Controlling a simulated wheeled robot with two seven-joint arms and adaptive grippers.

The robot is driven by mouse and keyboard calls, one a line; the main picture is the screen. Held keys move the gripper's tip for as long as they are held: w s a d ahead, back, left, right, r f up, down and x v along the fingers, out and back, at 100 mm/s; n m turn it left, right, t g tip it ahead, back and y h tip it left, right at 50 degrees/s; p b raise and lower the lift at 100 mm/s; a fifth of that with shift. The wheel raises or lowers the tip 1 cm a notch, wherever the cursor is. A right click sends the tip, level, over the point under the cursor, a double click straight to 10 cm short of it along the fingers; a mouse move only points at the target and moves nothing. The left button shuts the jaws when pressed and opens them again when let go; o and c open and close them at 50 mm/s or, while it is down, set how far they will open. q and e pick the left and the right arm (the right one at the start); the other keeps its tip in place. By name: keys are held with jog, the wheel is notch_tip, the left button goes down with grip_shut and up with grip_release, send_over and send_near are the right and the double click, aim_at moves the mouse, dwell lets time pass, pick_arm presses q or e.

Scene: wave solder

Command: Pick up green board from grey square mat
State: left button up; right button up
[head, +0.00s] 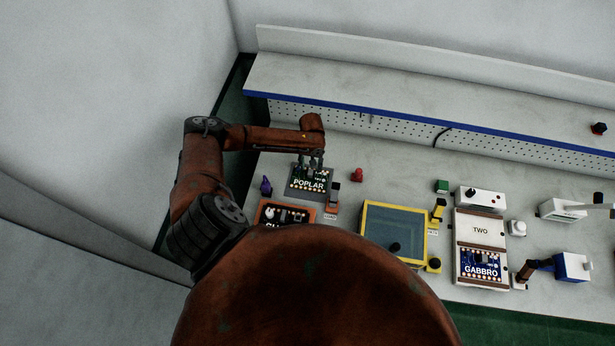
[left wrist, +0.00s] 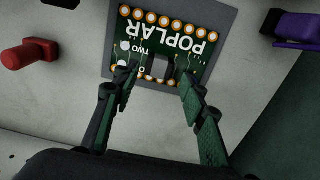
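The green board (head: 303,184), printed POPLAR, lies flat on the grey square mat (head: 296,195). In the left wrist view the board (left wrist: 150,42) has gold-ringed holes along its edges and a grey block component (left wrist: 158,67); the mat (left wrist: 226,40) shows around it. My left gripper (head: 316,164) is over the board's far side. In the left wrist view its two fingers (left wrist: 155,82) are open and apart, with the grey component visible between their tips. Whether the fingertips touch the board is unclear. My right gripper is not in view.
A red knob-like piece (head: 357,175) stands right of the mat and a purple one (head: 266,186) left. An orange-framed unit (head: 272,207) is in front. Farther right are a yellow-framed tray (head: 395,233) and a GABBRO board (head: 482,266). A shelf (head: 430,85) runs behind.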

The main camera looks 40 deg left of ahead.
aim_at(310, 173)
pick_arm(q)
notch_tip(310, 173, down, 6)
jog(key=shift+f+p, duration=0.1)
jog(key=shift+p, duration=0.4)
jog(key=shift+c, duration=0.2)
jog(key=shift+a, duration=0.1)
grip_shut()
